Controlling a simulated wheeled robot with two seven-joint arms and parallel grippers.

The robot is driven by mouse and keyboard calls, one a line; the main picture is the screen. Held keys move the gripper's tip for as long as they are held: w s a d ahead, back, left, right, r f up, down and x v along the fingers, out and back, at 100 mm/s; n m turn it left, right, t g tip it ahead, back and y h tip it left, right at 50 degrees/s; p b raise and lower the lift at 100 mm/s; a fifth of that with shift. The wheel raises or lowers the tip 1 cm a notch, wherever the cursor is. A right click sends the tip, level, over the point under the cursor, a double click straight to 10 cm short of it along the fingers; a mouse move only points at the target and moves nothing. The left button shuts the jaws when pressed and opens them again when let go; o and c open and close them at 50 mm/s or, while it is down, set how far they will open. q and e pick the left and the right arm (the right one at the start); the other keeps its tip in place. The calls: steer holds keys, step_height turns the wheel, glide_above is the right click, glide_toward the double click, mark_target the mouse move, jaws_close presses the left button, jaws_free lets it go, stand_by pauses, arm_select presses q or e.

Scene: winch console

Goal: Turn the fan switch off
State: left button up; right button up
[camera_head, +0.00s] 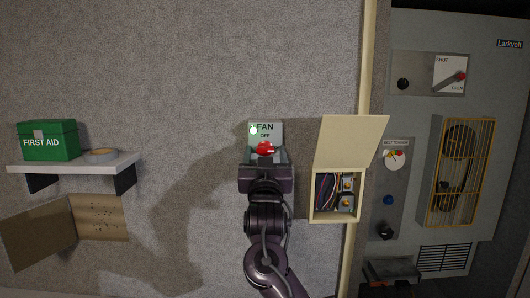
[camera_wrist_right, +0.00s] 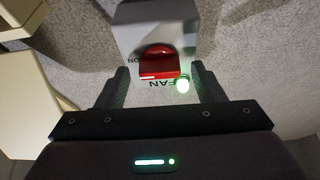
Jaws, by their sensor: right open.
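In the right wrist view the box (camera_wrist_right: 133,37), red knob (camera_wrist_right: 159,63) and glowing lamp (camera_wrist_right: 182,85) show close up. My right gripper (camera_head: 265,157) is in front of the switch, its fingers open. In the right wrist view its two fingers (camera_wrist_right: 160,84) stand on either side of the knob, with gaps visible. Whether they touch it cannot be told. My left gripper is not in view.
Right of the switch, an open box (camera_head: 316,196) with wires inside has its lid (camera_head: 350,142) raised. A grey panel (camera_head: 410,110) with levers stands at right.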

steer(key=shift+s, duration=0.1)
steer(key=shift+c, duration=0.3)
steer(key=c, duration=0.9)
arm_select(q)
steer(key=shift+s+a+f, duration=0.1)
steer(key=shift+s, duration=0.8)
